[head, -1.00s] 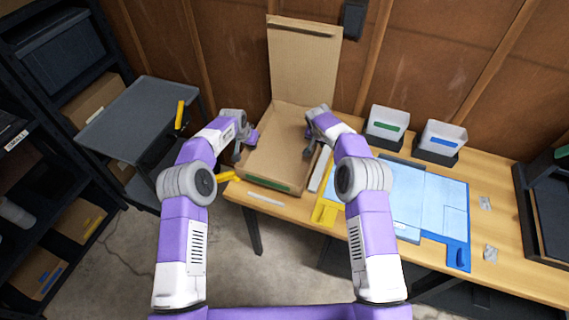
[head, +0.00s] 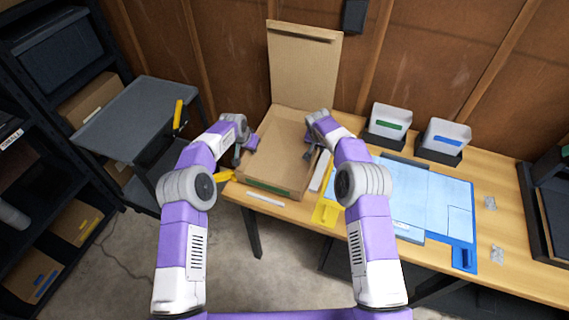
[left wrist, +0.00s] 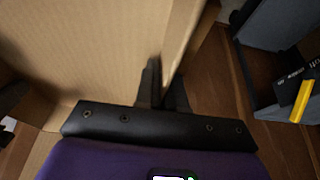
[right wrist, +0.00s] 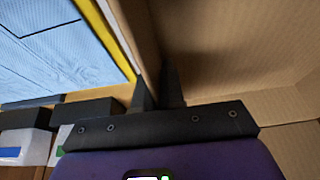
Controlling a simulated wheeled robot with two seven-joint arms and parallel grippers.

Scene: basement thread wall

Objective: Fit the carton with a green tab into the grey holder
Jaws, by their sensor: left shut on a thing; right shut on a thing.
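An open brown carton (head: 282,135) with a green strip (head: 268,188) on its front wall sits on the table, its tall lid (head: 303,65) raised at the back. My left gripper (head: 250,147) is shut on the carton's left wall; the left wrist view shows the fingers (left wrist: 160,90) pinching its edge. My right gripper (head: 311,150) is shut on the right wall, and its fingers (right wrist: 158,92) straddle that edge in the right wrist view. I cannot tell for certain which thing is the grey holder; a grey flat-topped stand (head: 125,115) is left of the table.
White bins with green (head: 391,120) and blue (head: 445,135) tabs sit in dark bases at the back. A light blue mat (head: 425,195) with yellow and blue edging lies right of the carton. A white strip (head: 265,200) lies in front. Dark shelving (head: 55,150) stands far left.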

